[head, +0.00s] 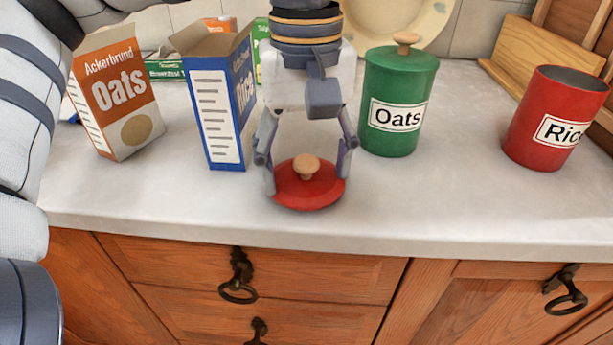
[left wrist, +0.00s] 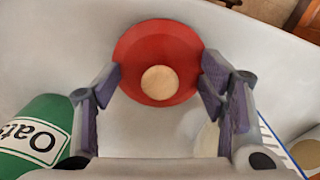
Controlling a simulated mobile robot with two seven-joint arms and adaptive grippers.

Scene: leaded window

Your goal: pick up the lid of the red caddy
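The red lid (head: 309,195) with a round wooden knob (head: 306,167) lies on the countertop near its front edge. My left gripper (head: 308,175) is above it, fingers pointing down and spread to either side of the lid. I cannot tell whether a finger touches the rim. The red caddy (head: 552,120), labelled Rice, stands open at the right. My right gripper is not in view.
A green Oats caddy (head: 397,105) with its lid on stands right of my gripper. A blue rice box (head: 222,115) stands close on the left, an orange oats box (head: 118,100) farther left. The countertop (head: 450,200) is clear at front right.

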